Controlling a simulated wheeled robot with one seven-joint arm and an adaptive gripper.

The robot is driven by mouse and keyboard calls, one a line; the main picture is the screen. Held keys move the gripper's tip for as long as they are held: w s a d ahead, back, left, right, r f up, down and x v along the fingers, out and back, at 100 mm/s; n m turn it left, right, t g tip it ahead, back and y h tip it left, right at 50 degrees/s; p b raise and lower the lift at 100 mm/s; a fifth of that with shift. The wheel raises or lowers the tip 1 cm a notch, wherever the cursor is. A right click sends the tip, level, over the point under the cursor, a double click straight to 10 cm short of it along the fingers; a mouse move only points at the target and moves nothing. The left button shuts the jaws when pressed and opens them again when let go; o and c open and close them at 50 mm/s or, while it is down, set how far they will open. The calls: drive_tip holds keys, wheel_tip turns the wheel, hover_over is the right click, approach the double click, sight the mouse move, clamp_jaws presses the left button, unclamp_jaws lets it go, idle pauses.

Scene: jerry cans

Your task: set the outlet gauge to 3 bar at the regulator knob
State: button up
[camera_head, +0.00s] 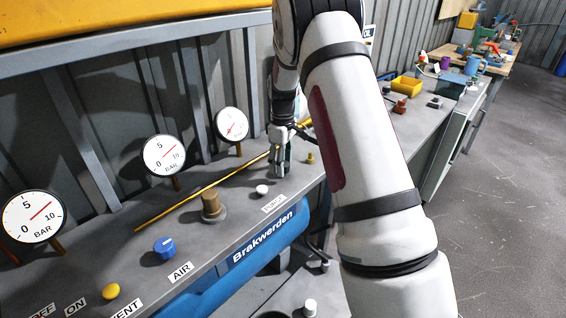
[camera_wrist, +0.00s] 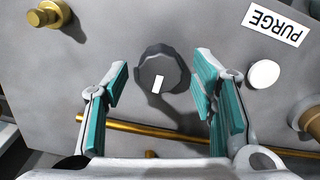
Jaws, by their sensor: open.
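In the wrist view a dark round knob (camera_wrist: 151,66) with a white pointer mark stands on the grey bench panel; I take it for the regulator knob. My gripper (camera_wrist: 162,80) is open, with a teal-padded finger on either side of the knob and gaps visible. In the head view my gripper (camera_head: 280,170) points down at the bench and hides the knob. The nearest dial is a small white gauge (camera_head: 232,124) just left of it, its reading too small to tell. Two other gauges, the middle one (camera_head: 164,156) and the left one (camera_head: 33,217), have red needles pointing up-right. No outlet label is readable.
A brass pipe (camera_head: 188,201) runs along the bench, passing close by my fingers. A white PURGE button (camera_head: 262,189), a brown fitting (camera_head: 212,206), a blue AIR knob (camera_head: 164,247) and a yellow button (camera_head: 111,291) also stand there. A brass fitting (camera_wrist: 48,15) is at the wrist view's top left.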

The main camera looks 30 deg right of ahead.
drive_tip(key=shift+f, duration=0.25)
drive_tip(key=c, duration=1.1)
drive_tip(key=shift+c, duration=0.2)
